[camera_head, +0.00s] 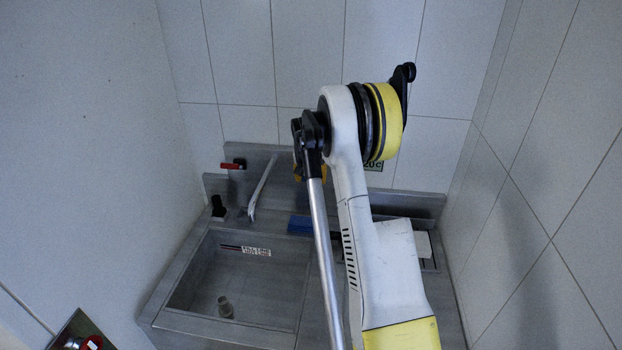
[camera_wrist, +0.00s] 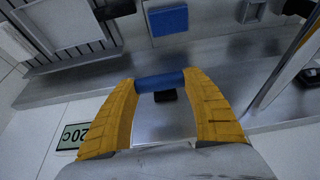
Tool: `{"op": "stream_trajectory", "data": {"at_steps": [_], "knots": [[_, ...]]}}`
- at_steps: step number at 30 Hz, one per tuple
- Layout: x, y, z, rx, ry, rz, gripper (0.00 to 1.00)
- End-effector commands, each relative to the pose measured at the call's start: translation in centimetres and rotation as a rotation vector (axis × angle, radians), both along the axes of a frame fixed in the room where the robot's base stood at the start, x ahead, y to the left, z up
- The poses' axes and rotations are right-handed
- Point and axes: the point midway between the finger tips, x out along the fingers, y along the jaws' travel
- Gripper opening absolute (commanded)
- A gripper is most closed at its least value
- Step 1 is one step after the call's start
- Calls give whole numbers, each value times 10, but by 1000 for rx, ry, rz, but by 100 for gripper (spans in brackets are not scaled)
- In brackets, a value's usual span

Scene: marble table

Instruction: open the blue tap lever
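The blue tap lever (camera_wrist: 160,82) is a short blue bar in the wrist view, with a small black part (camera_wrist: 166,96) just below it. My gripper (camera_wrist: 160,80) has yellow fingers spread apart, one at each end of the lever. I cannot tell whether the fingertips touch it. In the head view my white arm hides the lever and most of the gripper; only a bit of yellow (camera_head: 323,173) shows beside the arm.
A red lever (camera_head: 232,166) sits left of the metal spout (camera_head: 262,188), above the sink basin (camera_head: 235,285). A blue block (camera_head: 299,224) lies on the counter and also shows in the wrist view (camera_wrist: 168,20). A tiled wall (camera_head: 310,60) stands behind.

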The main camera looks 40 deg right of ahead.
Motion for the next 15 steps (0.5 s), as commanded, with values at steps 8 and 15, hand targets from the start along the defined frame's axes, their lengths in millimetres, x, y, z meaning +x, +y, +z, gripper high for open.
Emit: {"op": "stream_trajectory", "data": {"at_steps": [8, 15], "knots": [[0, 1, -1, -6, -5, 0, 15], [-3, 4, -10, -64, -55, 1, 15]]}}
